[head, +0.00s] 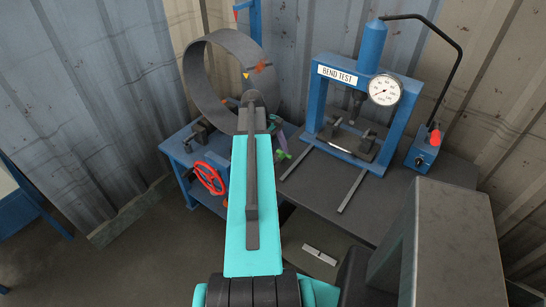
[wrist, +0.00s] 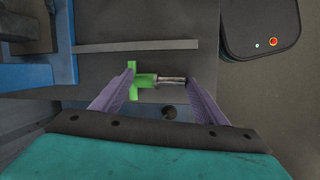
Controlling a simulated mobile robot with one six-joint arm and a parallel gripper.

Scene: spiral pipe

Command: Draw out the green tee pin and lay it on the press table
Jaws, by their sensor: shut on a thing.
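The green tee pin (wrist: 143,80) has a green cross-shaped head and a short metal shank. In the wrist view it lies crosswise between the purple fingers of my gripper (wrist: 161,77), which is shut on it end to end. In the head view the pin (head: 282,155) shows small beside my gripper (head: 279,142), partly hidden by my arm. The press table (head: 400,203) is a dark flat top on the right. In the wrist view its dark surface (wrist: 100,20) lies beneath the pin. I cannot tell whether the pin touches it.
A blue bend-test press (head: 317,97) with a dial stands on the table; two grey bars (head: 353,190) extend from it. A blue control box (head: 422,152) is at its right. On the left, a blue stand with a red handwheel (head: 210,178) carries a large pipe ring (head: 192,75). The table front looks bare.

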